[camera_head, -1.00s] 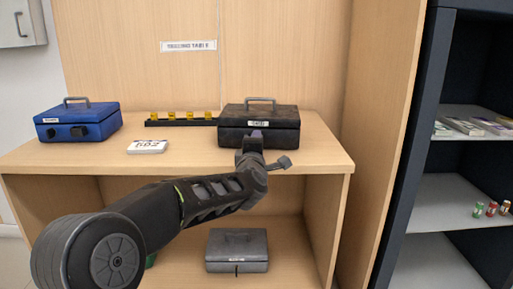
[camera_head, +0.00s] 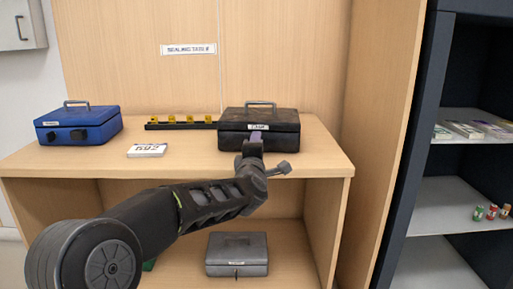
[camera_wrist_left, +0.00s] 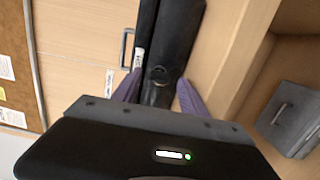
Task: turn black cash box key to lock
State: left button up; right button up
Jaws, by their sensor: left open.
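The black cash box (camera_head: 285,139) sits shut on the right part of the wooden counter, with its handle on top and a white label on its front. My left gripper (camera_head: 257,137) is in front of the box's front face, just below the label. In the left wrist view, its two purple fingers (camera_wrist_left: 159,90) are spread to either side of a dark round lock or key part (camera_wrist_left: 158,75) on the black box (camera_wrist_left: 178,40). I cannot tell whether the fingers touch it. The key's shape and turn angle are not clear. My right gripper is not in view.
A blue cash box (camera_head: 78,124) stands at the counter's left end. A white number card (camera_head: 147,150) and a black strip with several yellow pieces (camera_head: 180,125) lie between the boxes. A grey cash box (camera_head: 237,255) sits on the shelf below. A dark shelf unit (camera_head: 398,160) stands right.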

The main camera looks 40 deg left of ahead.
pick_arm(q)
jog(key=v, duration=0.7)
jog(key=shift+p, duration=0.45)
jog(key=shift+s, duration=0.1)
